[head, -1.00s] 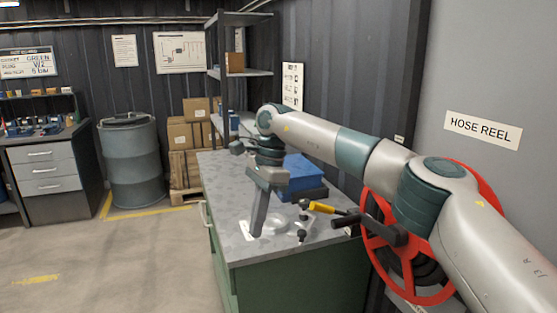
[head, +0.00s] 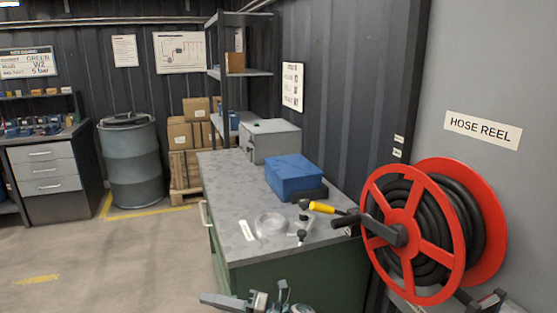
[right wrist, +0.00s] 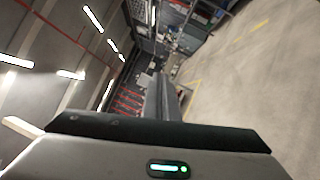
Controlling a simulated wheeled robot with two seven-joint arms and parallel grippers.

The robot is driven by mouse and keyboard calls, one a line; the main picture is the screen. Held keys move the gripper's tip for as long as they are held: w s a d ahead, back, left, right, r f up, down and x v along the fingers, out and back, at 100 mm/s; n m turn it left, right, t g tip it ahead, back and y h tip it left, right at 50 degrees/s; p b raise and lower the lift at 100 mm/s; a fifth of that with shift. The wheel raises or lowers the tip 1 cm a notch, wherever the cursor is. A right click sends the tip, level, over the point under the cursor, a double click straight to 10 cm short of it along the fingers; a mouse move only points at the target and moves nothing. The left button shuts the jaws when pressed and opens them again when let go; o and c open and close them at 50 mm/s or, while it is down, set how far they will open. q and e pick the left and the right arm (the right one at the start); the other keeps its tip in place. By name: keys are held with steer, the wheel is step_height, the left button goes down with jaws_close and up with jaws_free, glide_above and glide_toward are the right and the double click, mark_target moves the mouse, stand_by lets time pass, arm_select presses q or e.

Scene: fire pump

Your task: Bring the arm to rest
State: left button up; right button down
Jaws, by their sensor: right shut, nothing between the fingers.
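My right gripper (head: 218,300) shows at the bottom edge of the head view, low in front of the green workbench (head: 285,275). Its fingers point left, and it is shut with nothing held. In the right wrist view its closed fingers (right wrist: 163,97) stick out past the dark palm edge, with open room around them. Most of my right arm is below the picture. My left gripper is not in view.
The bench top carries a blue box (head: 293,176), a grey case (head: 272,140), a clear round dish (head: 270,225) and a yellow-handled tool (head: 322,207). A red hose reel (head: 405,228) is on the right. The floor (head: 120,260) at left is clear.

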steer(key=s+d+f+m+t+h, duration=0.35)
steer(key=d+f+m, duration=0.35)
steer(key=f, duration=0.4)
steer(key=s+d+f+m+t+h, duration=0.35)
steer(key=d+f+m, duration=0.25)
steer(key=f+m, duration=0.45)
steer(key=s+d+f+m+t+h, duration=0.2)
steer(key=d+f+m+t+h, duration=0.3)
steer(key=f, duration=0.7)
steer(key=s+d+f+m+g+h, duration=0.2)
steer(key=s+d+f, duration=0.4)
steer(key=s, duration=0.6)
steer(key=s+d+f+m+g+h, duration=0.2)
steer(key=s+d+f+m+g, duration=0.2)
steer(key=s+f, duration=0.5)
steer(key=s+d+f+m+g+h, duration=0.1)
steer(key=s+d+f+m+g, duration=0.2)
steer(key=s, duration=1.2)
steer(key=d+f+m, duration=0.3)
steer(key=d+f, duration=0.2)
steer(key=shift+h, duration=0.4)
steer(key=shift+f, duration=0.1)
